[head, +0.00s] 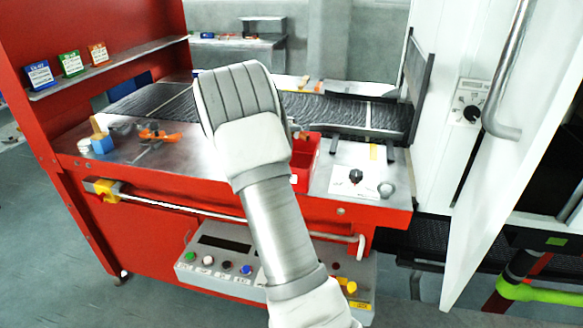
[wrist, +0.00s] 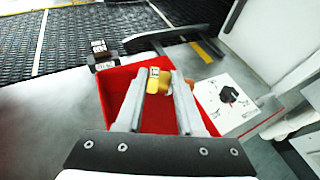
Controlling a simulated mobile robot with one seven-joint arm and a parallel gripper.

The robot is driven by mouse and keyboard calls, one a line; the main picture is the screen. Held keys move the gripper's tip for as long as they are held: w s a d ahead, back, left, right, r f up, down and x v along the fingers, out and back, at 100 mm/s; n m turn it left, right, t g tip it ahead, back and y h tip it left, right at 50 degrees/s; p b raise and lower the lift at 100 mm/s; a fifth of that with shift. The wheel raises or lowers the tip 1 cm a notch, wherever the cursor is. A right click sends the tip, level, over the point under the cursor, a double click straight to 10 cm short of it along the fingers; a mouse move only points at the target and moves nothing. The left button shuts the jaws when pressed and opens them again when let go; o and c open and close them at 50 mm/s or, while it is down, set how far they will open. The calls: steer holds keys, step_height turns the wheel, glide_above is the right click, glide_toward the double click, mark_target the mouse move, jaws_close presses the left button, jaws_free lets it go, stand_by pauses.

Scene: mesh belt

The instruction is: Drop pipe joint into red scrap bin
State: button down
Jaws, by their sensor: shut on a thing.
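In the wrist view my gripper (wrist: 158,88) is shut on a small brass-coloured pipe joint (wrist: 153,86), held between the fingertips. The red scrap bin (wrist: 108,90) lies below and behind the fingers, and the pipe joint appears over its opening. I cannot tell the height between them. In the head view the red bin (head: 304,160) shows in part to the right of my arm, on the metal worktop. My arm hides the fingers, the pipe joint and the rest of the bin there.
The black mesh belt (head: 345,112) runs behind the worktop. Orange and blue items (head: 157,134) lie at the left. A black knob on a white plate (head: 355,176) is right of the bin. A white door with a handle (head: 507,100) stands open at the right.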

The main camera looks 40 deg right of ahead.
step_height(320, 180, down, 4)
steer(key=shift+r+b, duration=0.1)
steer(key=shift+b, duration=1.15)
steer(key=shift+c, duration=2.2)
jaws_free()
steer(key=shift+a, duration=0.1)
steer(key=v, duration=1.7)
steer(key=shift+p, duration=0.4)
steer(key=shift+s+a, duration=0.1)
steer(key=shift+s, duration=0.05)
